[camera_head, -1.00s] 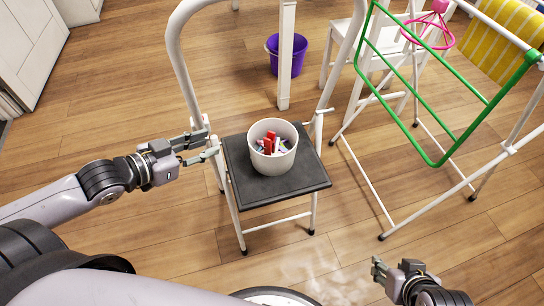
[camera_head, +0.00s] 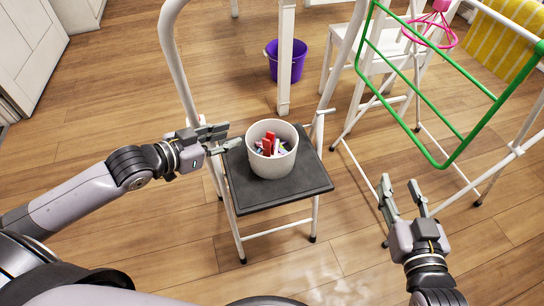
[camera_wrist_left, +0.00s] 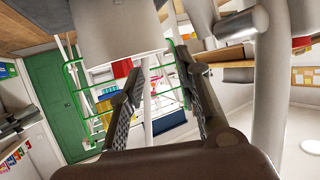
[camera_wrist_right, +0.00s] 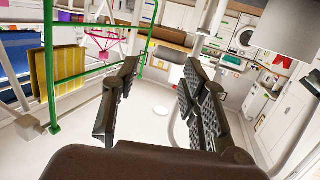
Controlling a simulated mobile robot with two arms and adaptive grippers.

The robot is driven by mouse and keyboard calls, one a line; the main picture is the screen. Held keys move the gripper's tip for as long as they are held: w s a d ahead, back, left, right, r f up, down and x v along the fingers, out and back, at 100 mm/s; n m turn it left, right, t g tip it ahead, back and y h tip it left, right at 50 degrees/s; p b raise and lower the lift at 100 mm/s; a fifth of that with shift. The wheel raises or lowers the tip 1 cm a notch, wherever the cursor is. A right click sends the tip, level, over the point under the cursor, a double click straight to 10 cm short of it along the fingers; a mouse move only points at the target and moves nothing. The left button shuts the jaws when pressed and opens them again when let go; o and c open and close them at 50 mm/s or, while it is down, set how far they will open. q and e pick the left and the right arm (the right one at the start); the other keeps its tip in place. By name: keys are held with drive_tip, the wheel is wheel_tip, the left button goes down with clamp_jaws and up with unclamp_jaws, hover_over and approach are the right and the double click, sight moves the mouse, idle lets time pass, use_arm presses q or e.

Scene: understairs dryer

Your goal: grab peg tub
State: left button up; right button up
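The peg tub (camera_head: 272,158) is a cream-white round tub with red, purple and grey pegs (camera_head: 269,144) inside. It stands upright on the black top of a white step stool (camera_head: 282,194). My left gripper (camera_head: 234,138) is open and empty, just left of the tub and apart from it. In the left wrist view the tub (camera_wrist_left: 118,30) shows pale at the top, beyond the fingers (camera_wrist_left: 160,100). My right gripper (camera_head: 402,190) is open and empty, right of the stool and lower. In the right wrist view its fingers (camera_wrist_right: 155,95) are spread with nothing between them.
The stool's white curved rail (camera_head: 176,60) rises behind the tub. A white airer with a green frame (camera_head: 452,155) stands close behind my right gripper. A purple bucket (camera_head: 287,62) sits on the floor behind. Wooden floor in front of the stool is clear.

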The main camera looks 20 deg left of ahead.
sight(257, 125)
use_arm(q)
drive_tip(key=b+x, duration=0.2)
drive_tip(key=x, duration=0.3)
drive_tip(key=b+x, duration=0.2)
drive_tip(key=x, duration=0.2)
drive_tip(key=shift+w, duration=0.55)
drive_tip(key=shift+w+d, duration=0.15)
drive_tip(key=shift+w, duration=0.1)
use_arm(e)
drive_tip(key=s+r+t+y, duration=0.2)
drive_tip(key=r+t, duration=0.3)
drive_tip(key=r, duration=0.3)
drive_tip(key=s+r+t+y, duration=0.2)
drive_tip(key=s+r+t, duration=0.2)
drive_tip(key=r+t, duration=0.2)
wheel_tip(257, 125, up, 3)
drive_tip(key=shift+a+f, duration=0.2)
drive_tip(key=shift+a, duration=0.2)
drive_tip(key=shift+w, duration=0.1)
use_arm(q)
clamp_jaws()
